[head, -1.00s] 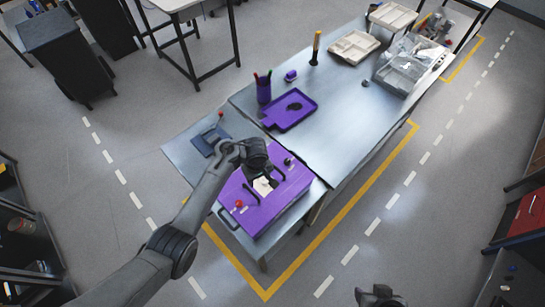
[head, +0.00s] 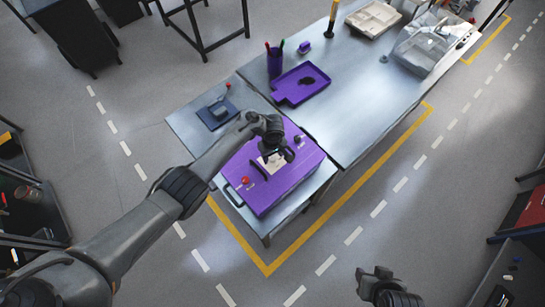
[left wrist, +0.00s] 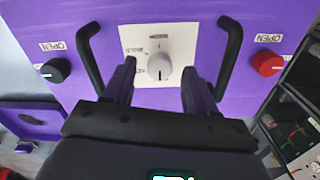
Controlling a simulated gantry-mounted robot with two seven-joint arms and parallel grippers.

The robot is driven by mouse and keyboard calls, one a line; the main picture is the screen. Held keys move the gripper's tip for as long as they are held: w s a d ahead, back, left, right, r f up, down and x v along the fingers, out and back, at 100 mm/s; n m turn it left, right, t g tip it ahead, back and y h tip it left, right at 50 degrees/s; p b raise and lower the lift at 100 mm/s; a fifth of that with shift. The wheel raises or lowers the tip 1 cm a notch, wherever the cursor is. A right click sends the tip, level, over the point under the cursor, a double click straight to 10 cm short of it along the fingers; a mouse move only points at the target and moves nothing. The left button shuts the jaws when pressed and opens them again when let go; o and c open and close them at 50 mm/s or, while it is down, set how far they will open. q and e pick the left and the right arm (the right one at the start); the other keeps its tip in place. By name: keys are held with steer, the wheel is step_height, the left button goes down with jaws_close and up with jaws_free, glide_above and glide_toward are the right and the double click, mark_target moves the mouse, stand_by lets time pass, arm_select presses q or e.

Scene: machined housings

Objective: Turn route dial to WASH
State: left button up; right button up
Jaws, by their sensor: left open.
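The purple housing (head: 265,185) lies on the low front table, its top face up. On its white label plate (left wrist: 133,42) sits a white route dial (left wrist: 159,68), seen upside down in the left wrist view. Small words stand around the dial, too small to read surely. My left gripper (head: 277,153) is over the plate, open, with one finger on each side of the dial in the left wrist view. I cannot tell whether the fingers touch it. In the head view the gripper hides the dial. My right gripper (head: 376,278) is at the bottom, away from the housing.
Black handles (left wrist: 90,58) flank the plate. A black knob (left wrist: 55,70) and a red knob (left wrist: 267,63) sit farther out beside labels reading OPEN. A purple tray (head: 302,84) and a pen cup (head: 275,63) stand on the larger table behind.

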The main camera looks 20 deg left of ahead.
arm_select(q)
steer(key=shift+f, duration=0.5)
jaws_close()
